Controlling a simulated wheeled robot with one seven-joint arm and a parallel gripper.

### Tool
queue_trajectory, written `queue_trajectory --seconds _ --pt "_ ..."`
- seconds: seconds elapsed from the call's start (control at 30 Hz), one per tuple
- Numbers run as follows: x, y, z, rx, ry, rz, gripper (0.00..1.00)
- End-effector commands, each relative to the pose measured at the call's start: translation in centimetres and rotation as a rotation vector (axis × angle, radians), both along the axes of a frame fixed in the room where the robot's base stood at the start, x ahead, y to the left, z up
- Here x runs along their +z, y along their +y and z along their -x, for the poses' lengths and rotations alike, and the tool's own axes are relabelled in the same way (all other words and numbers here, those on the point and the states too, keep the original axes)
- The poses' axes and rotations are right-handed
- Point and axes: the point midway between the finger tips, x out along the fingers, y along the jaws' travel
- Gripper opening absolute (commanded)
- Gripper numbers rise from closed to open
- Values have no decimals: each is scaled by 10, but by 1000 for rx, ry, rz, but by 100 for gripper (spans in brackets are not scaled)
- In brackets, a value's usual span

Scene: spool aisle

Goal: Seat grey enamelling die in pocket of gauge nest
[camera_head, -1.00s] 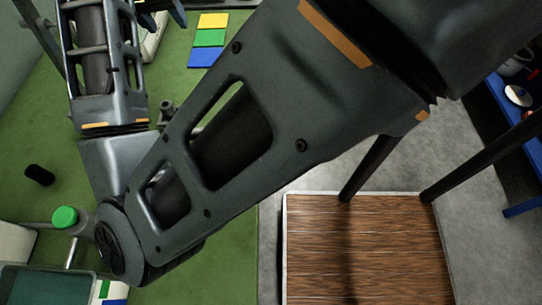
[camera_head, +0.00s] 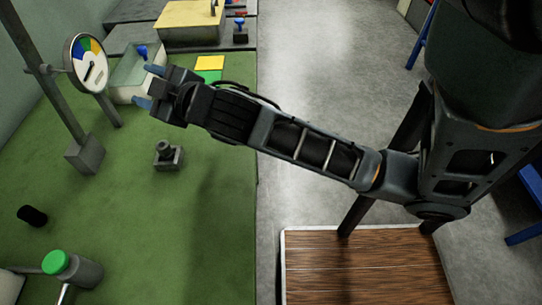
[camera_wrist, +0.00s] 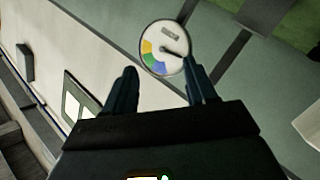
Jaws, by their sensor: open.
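A small grey square block (camera_head: 170,163), which looks like the gauge nest, stands on the green mat in the head view. A short grey round piece (camera_head: 164,148), probably the enamelling die, stands up from the block's top. It looks upright, but I cannot tell how deep it sits in the pocket. My gripper (camera_head: 147,87) is beyond the block, apart from it and near the pale bin. Its blue fingers are spread, with nothing held between them. In the wrist view my gripper (camera_wrist: 162,88) points at the wall and dial; neither block nor round piece shows there.
A dial gauge (camera_head: 87,62) on a post stands left of my gripper. A pale bin (camera_head: 128,92) is close by the fingers. The mat (camera_head: 120,200) is clear around the block.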

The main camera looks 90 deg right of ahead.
Motion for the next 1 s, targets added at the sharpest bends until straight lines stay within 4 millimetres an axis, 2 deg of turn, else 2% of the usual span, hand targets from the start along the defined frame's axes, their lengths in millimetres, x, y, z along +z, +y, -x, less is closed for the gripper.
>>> queue_trajectory --seconds 0.03,0.1,0.17,0.3,0.43,0.6,0.7,0.8,1.0 --pt "-15 16 13 60 22 -12 56" --pt "-31 41 30 142 36 -42 56" --pt "-43 63 46 208 45 -77 56" --pt "-64 114 92 331 54 -191 56" --pt "-72 158 139 406 44 -327 56" --pt "-65 204 193 437 5 -505 56" --pt "-57 220 212 431 -20 -579 56" --pt "-52 228 224 423 -38 -625 56" --pt "-48 232 229 419 -49 -645 56"
